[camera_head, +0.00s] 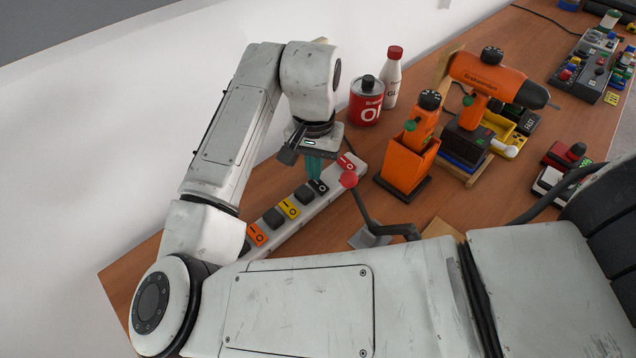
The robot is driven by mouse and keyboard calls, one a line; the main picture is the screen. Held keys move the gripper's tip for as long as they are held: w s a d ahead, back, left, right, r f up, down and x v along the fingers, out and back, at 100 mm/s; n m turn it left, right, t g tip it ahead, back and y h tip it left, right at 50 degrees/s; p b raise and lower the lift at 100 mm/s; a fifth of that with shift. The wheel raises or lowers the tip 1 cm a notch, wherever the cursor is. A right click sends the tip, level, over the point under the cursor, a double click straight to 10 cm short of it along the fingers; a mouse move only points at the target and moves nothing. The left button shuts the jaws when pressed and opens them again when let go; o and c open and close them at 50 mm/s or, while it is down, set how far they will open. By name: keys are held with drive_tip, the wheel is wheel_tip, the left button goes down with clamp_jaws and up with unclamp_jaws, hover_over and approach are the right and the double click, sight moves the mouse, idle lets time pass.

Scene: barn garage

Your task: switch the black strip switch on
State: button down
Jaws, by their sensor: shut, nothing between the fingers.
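A white power strip (322,202) lies along the wooden bench, with several dark sockets and coloured rocker switches. The black switch (318,186), with white markings, lies near the upper right part of the strip, between a yellow switch (290,208) and a red switch (346,162). An orange switch (257,234) lies at the lower left. My gripper (314,176) points down with its teal fingers shut and empty, just above the black switch. I cannot tell whether the fingertips touch it, or which way the rocker is tipped.
A red can (366,104), a white bottle (393,78) and an orange drill (487,75) stand behind. A wall runs along the left.

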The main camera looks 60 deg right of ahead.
drive_tip(key=shift+f+b, duration=0.5)
drive_tip(key=shift+f, duration=0.35)
idle(0.3)
drive_tip(key=shift+r, duration=0.1)
drive_tip(key=shift+r+p, duration=3.3)
drive_tip(key=shift+r, duration=0.2)
